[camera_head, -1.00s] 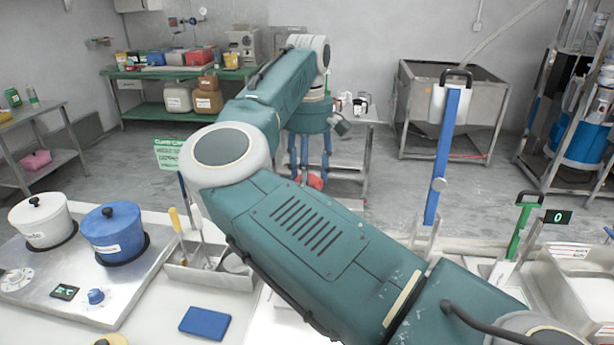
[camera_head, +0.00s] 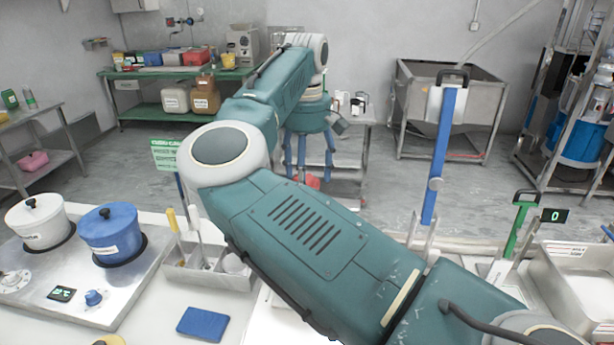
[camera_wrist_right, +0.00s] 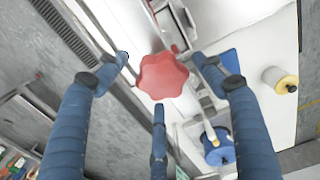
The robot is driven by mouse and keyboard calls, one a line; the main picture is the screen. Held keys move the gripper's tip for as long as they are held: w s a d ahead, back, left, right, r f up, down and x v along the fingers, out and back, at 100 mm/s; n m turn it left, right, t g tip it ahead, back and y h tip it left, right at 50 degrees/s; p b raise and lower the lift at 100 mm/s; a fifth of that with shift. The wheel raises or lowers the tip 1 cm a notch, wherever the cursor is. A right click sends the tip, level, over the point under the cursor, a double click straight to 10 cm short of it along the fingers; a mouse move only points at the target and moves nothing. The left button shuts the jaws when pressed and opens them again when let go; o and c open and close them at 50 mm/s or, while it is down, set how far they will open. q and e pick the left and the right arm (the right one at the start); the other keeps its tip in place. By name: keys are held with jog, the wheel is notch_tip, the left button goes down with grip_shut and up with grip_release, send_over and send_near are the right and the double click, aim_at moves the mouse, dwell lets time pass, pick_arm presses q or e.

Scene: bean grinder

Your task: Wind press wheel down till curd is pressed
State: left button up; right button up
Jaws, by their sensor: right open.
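The press wheel is a red lobed knob (camera_wrist_right: 162,76) in the middle of the right wrist view. In the head view only a small patch of red (camera_head: 306,181) shows low among my blue fingers, partly behind my arm. My right gripper (camera_head: 311,170) points down there. In the right wrist view its blue fingers (camera_wrist_right: 160,70) are spread around the wheel's outline, open. I cannot tell whether any finger touches the wheel. The press body and the curd are hidden or cannot be made out. My left gripper is out of view.
My right arm crosses the middle of the head view. A white pot (camera_head: 40,228) and a blue pot (camera_head: 112,238) stand on a steel hotplate at left. A utensil tray (camera_head: 205,277) and blue block (camera_head: 203,323) lie nearer. A tall blue-handled tool (camera_head: 440,160) stands right of my arm.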

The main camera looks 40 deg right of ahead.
aim_at(308, 180)
notch_tip(308, 180, up, 12)
jog(key=shift+s+d, duration=0.15)
jog(key=shift+f, duration=0.15)
dwell(0.6)
